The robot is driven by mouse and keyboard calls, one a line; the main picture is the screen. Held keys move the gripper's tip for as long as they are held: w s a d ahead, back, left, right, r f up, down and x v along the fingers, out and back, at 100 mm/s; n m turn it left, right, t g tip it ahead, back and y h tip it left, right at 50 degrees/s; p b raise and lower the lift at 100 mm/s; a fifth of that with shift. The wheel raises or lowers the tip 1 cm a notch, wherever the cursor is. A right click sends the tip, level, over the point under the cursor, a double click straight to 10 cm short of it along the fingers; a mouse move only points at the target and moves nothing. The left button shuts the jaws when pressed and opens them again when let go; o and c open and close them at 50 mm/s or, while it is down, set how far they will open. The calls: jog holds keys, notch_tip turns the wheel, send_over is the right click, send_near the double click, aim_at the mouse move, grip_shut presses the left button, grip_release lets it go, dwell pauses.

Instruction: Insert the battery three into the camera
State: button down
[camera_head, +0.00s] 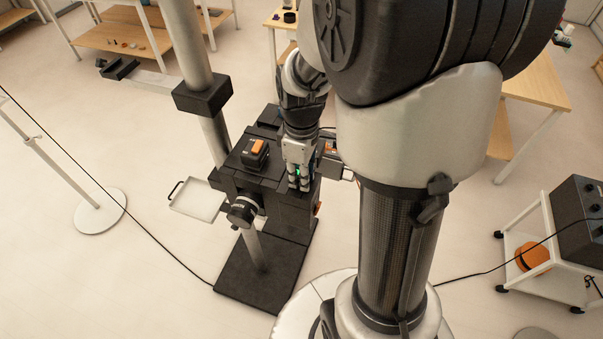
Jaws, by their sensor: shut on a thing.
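The camera (238,181) is a bulky dark body on a stand, with a round lens (243,211) at its front. My gripper (298,184) points down at the right side of the camera's top, close against the body. It is shut on the battery, which is mostly hidden by the fingers; a small green glow shows between them. I cannot tell whether the battery is touching the camera or which number it bears. An orange-and-black block (256,147) sits on top of the camera, left of my gripper.
A shallow white tray (198,200) sticks out left of the camera. A thick grey column (190,60) rises just behind it. A dark base plate (265,275) lies below. A white cart (545,255) stands at the right, wooden shelves (125,38) at the back. Cables cross the floor.

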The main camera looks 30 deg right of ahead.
jog(key=shift+s+a+f, duration=0.1)
jog(key=shift+s+f, duration=0.15)
jog(key=shift+f, duration=0.05)
dwell(0.8)
jog(key=c, duration=1.6)
grip_release()
jog(key=shift+o, duration=0.9)
jog(key=shift+w, duration=0.1)
jog(key=shift+o, duration=0.4)
jog(key=o, duration=0.7)
jog(key=shift+w+r, duration=0.1)
jog(key=shift+r, duration=0.05)
jog(key=shift+w, duration=0.1)
jog(key=shift+r, duration=0.4)
jog(key=shift+r+p, duration=1.05)
